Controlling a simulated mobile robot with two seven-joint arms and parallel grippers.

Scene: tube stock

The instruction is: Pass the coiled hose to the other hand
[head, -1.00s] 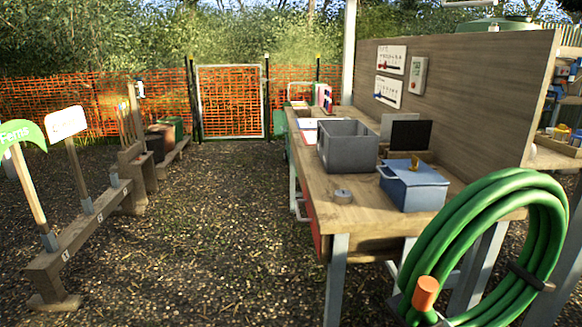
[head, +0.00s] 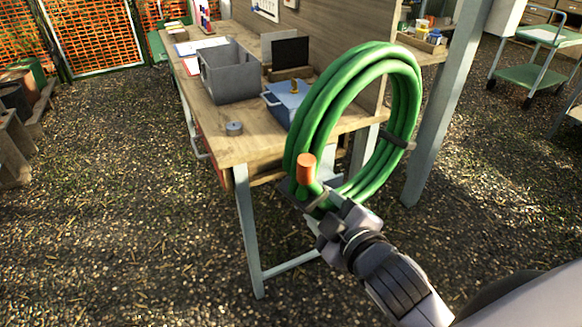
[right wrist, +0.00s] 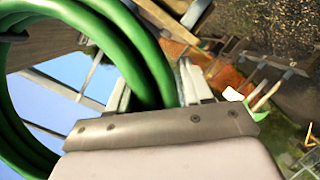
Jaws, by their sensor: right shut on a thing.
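The coiled hose (head: 401,100) is a green ring of several loops with an orange end fitting and dark ties. It is held upright in front of the near end of the workbench in the head view. My right gripper (head: 322,203) is shut on the bottom of the coil, near the orange end. In the right wrist view the green loops (right wrist: 128,45) pass between the fingers of the right gripper (right wrist: 160,95) and fill the left side. My left gripper is in neither view.
The wooden workbench (head: 225,148) carries a grey crate (head: 228,75), a blue box (head: 285,100) and a small grey disc (head: 234,128). A grey post (head: 445,100) stands right of the hose. A green trolley (head: 535,77) is at the far right.

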